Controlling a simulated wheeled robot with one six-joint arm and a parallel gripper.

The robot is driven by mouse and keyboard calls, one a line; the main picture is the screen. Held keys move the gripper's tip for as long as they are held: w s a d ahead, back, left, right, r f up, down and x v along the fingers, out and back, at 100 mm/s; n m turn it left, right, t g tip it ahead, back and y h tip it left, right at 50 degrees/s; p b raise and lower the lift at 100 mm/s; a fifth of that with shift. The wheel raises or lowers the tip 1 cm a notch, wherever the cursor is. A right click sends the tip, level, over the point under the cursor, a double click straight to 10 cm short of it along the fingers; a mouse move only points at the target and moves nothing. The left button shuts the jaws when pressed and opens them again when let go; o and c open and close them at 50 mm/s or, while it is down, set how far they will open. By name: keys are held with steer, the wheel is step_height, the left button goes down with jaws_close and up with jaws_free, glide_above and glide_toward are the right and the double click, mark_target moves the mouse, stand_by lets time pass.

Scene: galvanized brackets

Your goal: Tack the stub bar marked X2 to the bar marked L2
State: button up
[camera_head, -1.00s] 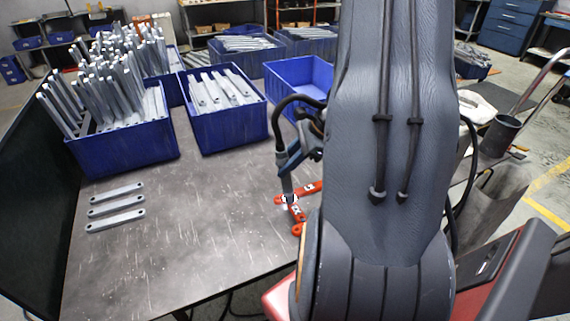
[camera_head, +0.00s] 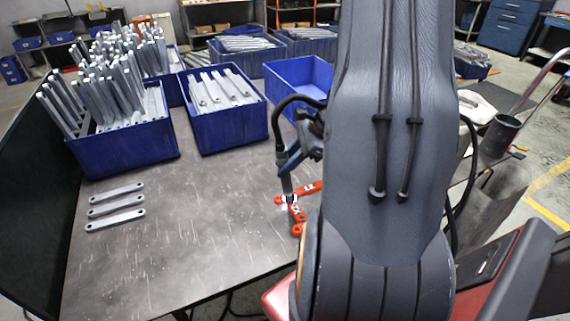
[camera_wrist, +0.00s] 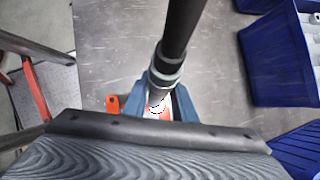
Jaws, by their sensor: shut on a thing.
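Two red bars meet at an angle on the worktop, half behind my arm in the head view. One bar (camera_head: 311,187) runs across to the right, with a white label that looks like L. The other, shorter-looking bar (camera_head: 297,214) points toward the front edge, with a label that looks like X; the numbers are too small to read. My gripper (camera_wrist: 160,95) is shut on a dark welding torch (camera_wrist: 176,40). The torch (camera_head: 286,180) stands nearly upright, its tip at the bars' meeting place. A bright white spot shows at the tip and hides the joint.
Three grey bars (camera_head: 116,207) lie at the worktop's left. Blue bins of upright bars (camera_head: 125,148) and flat bars (camera_head: 232,125) stand at the back. An empty-looking blue bin (camera_head: 292,72) is behind the torch. The worktop's (camera_head: 205,225) middle is clear.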

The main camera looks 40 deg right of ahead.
stand_by(0.4)
step_height(320, 180, up, 5)
steer(key=p, duration=0.4)
steer(key=shift+w, duration=0.1)
